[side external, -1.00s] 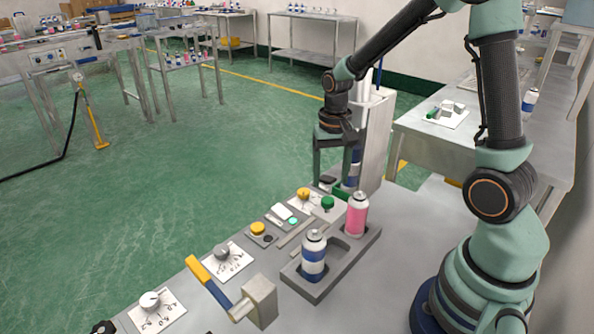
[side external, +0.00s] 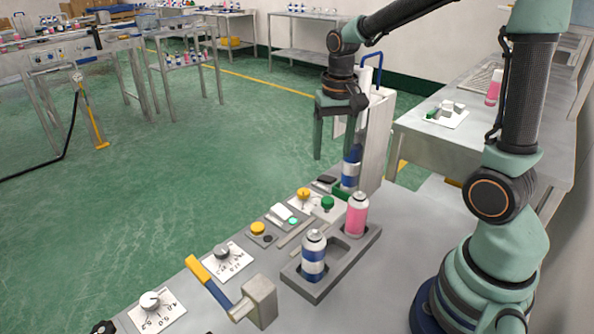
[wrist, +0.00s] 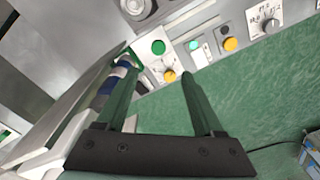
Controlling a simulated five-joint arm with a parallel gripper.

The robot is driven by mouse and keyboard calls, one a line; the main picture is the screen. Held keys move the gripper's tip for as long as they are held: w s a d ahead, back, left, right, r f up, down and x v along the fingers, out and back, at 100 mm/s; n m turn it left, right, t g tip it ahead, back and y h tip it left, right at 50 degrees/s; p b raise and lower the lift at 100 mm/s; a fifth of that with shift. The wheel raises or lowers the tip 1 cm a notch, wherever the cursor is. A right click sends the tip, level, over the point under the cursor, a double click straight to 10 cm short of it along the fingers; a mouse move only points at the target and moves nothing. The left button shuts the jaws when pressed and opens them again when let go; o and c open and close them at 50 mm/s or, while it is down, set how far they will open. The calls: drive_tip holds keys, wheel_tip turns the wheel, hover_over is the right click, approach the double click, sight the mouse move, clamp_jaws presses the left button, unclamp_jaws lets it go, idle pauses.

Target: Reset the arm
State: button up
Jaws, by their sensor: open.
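My gripper (side external: 337,152) hangs fingers down, open and empty, in front of the upright white crimping machine (side external: 376,135). In the wrist view its two green fingers (wrist: 160,75) are spread apart with nothing between them. A blue-and-white can (side external: 350,168) stands upright at the machine, below and partly behind the right finger. It also shows beside the left finger in the wrist view (wrist: 110,78). A second blue-and-white can (side external: 313,257) and a pink can (side external: 357,215) stand upright in the grey tray (side external: 318,291).
A control row has a green button (side external: 327,203), yellow buttons (side external: 258,228) and dials (side external: 150,300). A lever with a yellow handle (side external: 198,270) rises beside the tray. A side bench (side external: 430,145) stands at the right.

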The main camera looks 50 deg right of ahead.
drive_tip(key=s+a+r+n+t, duration=0.5)
drive_tip(key=s+a+r+n, duration=0.2)
drive_tip(key=shift+a, duration=0.2)
